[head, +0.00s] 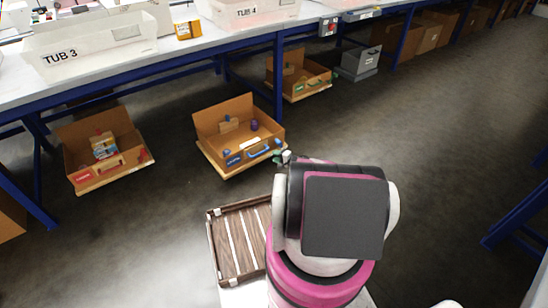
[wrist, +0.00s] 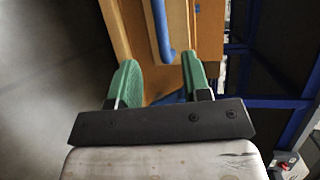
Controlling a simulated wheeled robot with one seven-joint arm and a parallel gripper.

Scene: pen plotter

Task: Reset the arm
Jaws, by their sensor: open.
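My gripper (wrist: 157,68) is open in the wrist view, its two green fingers spread apart with nothing held between them. A blue handle (wrist: 162,30) on the front of a cardboard box (wrist: 180,15) lies beyond the fingertips, in line with the gap. In the head view my pink, white and black arm fills the lower middle. It hides most of the gripper, and only a small green and white part shows beside the middle box (head: 207,140). That box has a blue handle (head: 258,151) on its front.
Another open box (head: 130,140) sits on the floor at left, and one (head: 300,92) farther back. A brown slatted tray (head: 222,250) lies left of my arm. A blue-framed table (head: 180,58) bears white tubs (head: 90,48).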

